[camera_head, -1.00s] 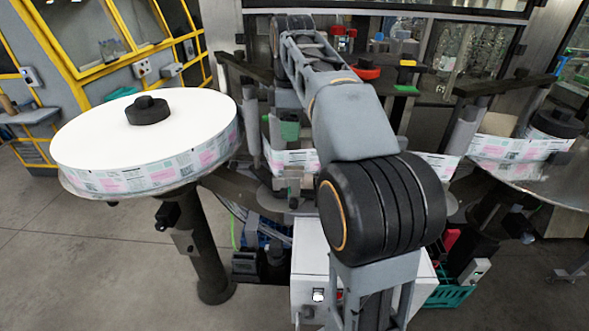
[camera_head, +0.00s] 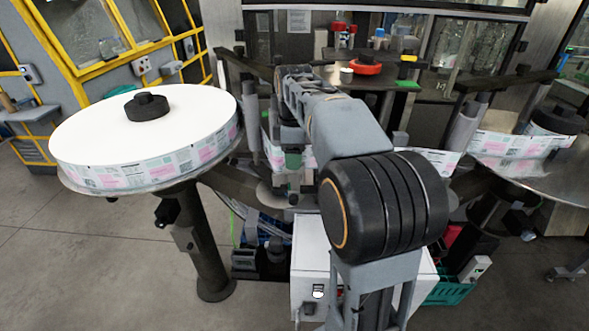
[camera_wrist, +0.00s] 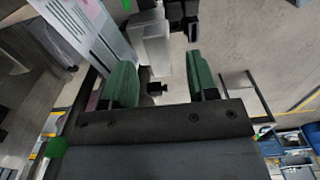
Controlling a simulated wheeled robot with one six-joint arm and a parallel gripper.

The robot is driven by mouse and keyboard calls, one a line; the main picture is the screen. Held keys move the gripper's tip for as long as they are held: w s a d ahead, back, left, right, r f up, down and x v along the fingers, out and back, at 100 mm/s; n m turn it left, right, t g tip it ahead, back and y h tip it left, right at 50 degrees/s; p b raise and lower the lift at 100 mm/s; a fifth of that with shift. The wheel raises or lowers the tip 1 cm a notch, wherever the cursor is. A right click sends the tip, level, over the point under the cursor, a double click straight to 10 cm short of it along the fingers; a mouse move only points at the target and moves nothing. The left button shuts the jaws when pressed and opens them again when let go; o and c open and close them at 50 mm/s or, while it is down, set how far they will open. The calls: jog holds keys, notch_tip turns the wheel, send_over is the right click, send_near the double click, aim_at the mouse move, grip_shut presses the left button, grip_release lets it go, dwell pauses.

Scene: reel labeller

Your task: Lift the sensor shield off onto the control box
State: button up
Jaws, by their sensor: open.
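My gripper (camera_wrist: 161,82) is open, with its two green fingers apart in the wrist view. A pale grey block-like part (camera_wrist: 153,45), perhaps the sensor shield, shows beyond and between the fingers, with a small black knob below it. I cannot tell whether either finger touches it. In the head view my gripper (camera_head: 292,160) is mostly hidden behind my arm, at the label web. The white control box (camera_head: 309,262) stands low in front of the machine, partly covered by my arm.
A large label reel (camera_head: 95,130) lies flat at the left, and another reel (camera_head: 515,145) is at the right. The printed label web (camera_wrist: 85,30) runs close beside my gripper. A red-rimmed item (camera_head: 366,68) sits on the back table. A teal crate (camera_head: 447,292) is low at the right.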

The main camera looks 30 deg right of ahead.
aim_at(301, 171)
jog(key=shift+f, duration=1.4)
grip_shut()
